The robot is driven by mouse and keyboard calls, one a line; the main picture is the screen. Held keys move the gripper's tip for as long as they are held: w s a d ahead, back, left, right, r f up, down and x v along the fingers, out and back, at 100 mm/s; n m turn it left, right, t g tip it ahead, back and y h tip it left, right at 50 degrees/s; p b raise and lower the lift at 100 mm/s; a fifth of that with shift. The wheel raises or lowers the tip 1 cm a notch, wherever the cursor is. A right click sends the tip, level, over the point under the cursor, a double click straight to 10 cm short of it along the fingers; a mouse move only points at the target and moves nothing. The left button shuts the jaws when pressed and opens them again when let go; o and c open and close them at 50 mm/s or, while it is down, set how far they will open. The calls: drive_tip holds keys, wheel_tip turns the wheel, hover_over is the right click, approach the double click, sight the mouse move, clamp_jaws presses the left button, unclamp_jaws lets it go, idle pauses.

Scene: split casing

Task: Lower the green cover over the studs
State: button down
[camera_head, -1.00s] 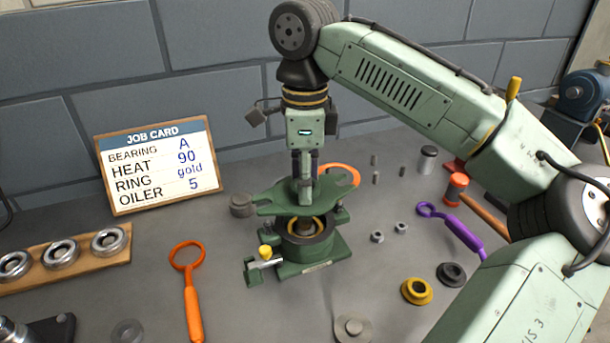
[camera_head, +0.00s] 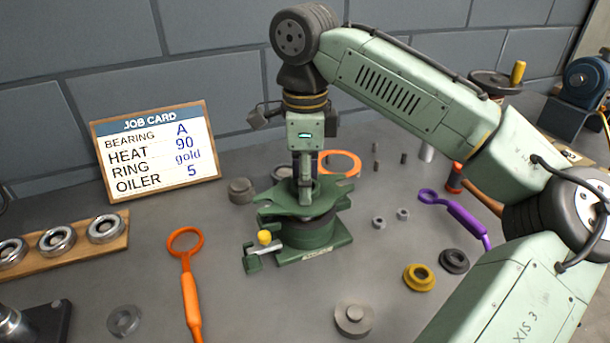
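A small yellow-topped fitting (camera_head: 265,238) sticks out at the base's front left.
A job card (camera_head: 157,152) stands at the back left. A rack of metal bearings (camera_head: 70,240) and an orange ring spanner (camera_head: 190,285) lie left. A purple ring spanner (camera_head: 455,215), nuts (camera_head: 379,222) and a yellow ring (camera_head: 419,277) lie right.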

drive_tip(key=shift+f+b, duration=0.45)
drive_tip(key=shift+f, duration=0.5)
drive_tip(key=shift+f, duration=0.1)
idle(0.4)
drive_tip(key=c, duration=0.8)
unclamp_jaws()
drive_tip(key=shift+f, duration=0.1)
wheel_tip(320, 180, up, 6)
drive_tip(key=p, duration=0.5)
drive_tip(key=shift+f, duration=0.2)
drive_tip(key=shift+r, duration=2.45)
